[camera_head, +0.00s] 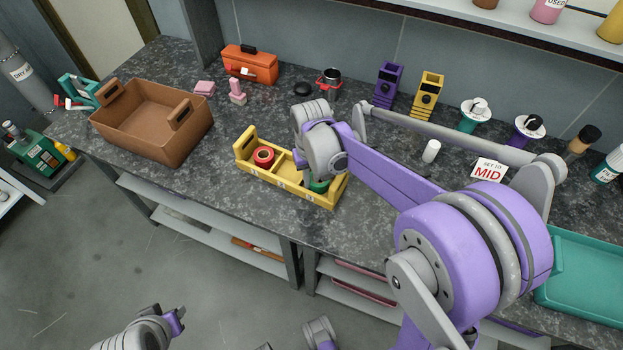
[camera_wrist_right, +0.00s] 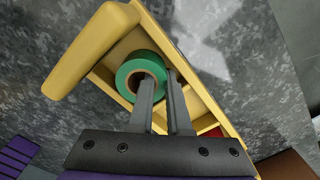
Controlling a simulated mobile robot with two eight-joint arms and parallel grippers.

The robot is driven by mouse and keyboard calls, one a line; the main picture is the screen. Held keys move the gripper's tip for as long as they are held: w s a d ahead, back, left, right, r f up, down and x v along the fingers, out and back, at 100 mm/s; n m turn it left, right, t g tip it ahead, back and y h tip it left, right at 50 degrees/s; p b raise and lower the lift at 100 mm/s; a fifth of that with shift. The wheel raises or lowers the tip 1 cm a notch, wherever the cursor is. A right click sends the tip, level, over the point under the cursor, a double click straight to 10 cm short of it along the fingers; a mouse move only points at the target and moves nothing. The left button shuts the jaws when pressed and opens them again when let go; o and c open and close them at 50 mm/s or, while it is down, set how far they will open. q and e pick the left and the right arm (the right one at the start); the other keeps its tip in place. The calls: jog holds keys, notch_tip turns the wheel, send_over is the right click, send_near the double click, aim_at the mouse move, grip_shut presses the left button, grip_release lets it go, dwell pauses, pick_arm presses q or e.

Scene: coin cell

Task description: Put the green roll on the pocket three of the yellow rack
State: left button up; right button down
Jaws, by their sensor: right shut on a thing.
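The yellow rack (camera_head: 327,200) stands on the dark speckled counter, with handles at its ends and a row of pockets. The green roll (camera_head: 318,186) is at the rack's right-hand end, partly hidden by my right wrist. In the right wrist view the green roll (camera_wrist_right: 127,72) is in the end pocket beside the rack's handle (camera_wrist_right: 92,50). My right gripper (camera_wrist_right: 160,80) is shut on the roll's ring, one finger at its hole and one outside. Whether the roll touches the pocket floor is unclear. My left gripper (camera_head: 172,321) is low at the bottom left, away from the counter; its jaws are unclear.
A red roll (camera_head: 263,156) sits in the rack's left part. A brown crate (camera_head: 150,145) stands to the left and an orange toolbox (camera_head: 249,66) behind. A white cylinder (camera_head: 431,151), a MID sign (camera_head: 488,170) and a green tray (camera_head: 580,310) are to the right.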

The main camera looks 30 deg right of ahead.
jog(key=shift+f, duration=0.15)
jog(key=c, duration=1.2)
grip_release()
jog(key=shift+o, duration=0.2)
jog(key=shift+r, duration=0.4)
notch_tip(320, 180, up, 11)
jog(key=p, duration=0.1)
jog(key=s+a+f+t, duration=0.1)
jog(key=s+f, duration=0.1)
jog(key=s, duration=0.3)
jog(key=s+a+f+n+t, duration=0.1)
jog(key=s+a+f+t, duration=0.1)
jog(key=s, duration=0.4)
jog(key=s+a+f+n+t, duration=0.1)
jog(key=s+a+f+t, duration=0.1)
jog(key=s, duration=0.4)
jog(key=shift+s+f, duration=0.15)
jog(key=shift+f, duration=0.7)
